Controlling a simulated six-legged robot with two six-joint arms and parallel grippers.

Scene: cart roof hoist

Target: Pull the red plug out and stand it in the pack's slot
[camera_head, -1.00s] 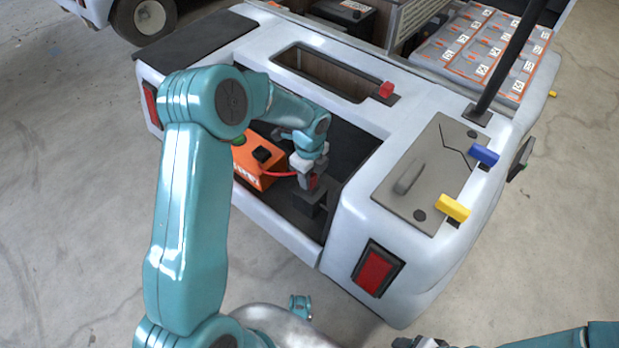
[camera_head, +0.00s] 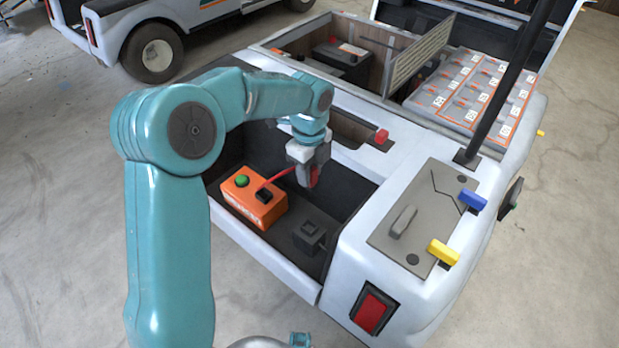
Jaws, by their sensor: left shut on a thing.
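The red plug (camera_head: 314,177) is in my left gripper (camera_head: 308,163), which is shut on it above the cart's open bay. A short red cable (camera_head: 275,178) runs from the plug to the orange pack (camera_head: 250,205). The pack lies in the bay with a green button on top and a black part, perhaps the slot, where the cable ends. The dark socket block (camera_head: 308,236) stands in the bay to the right of the pack. The plug is clear of it, above and behind. My right gripper is not in view.
A grey panel (camera_head: 425,215) with a blue lever (camera_head: 473,200) and a yellow lever (camera_head: 443,252) lies right of the bay. A black post (camera_head: 505,85) rises behind it. The bay's front floor is free.

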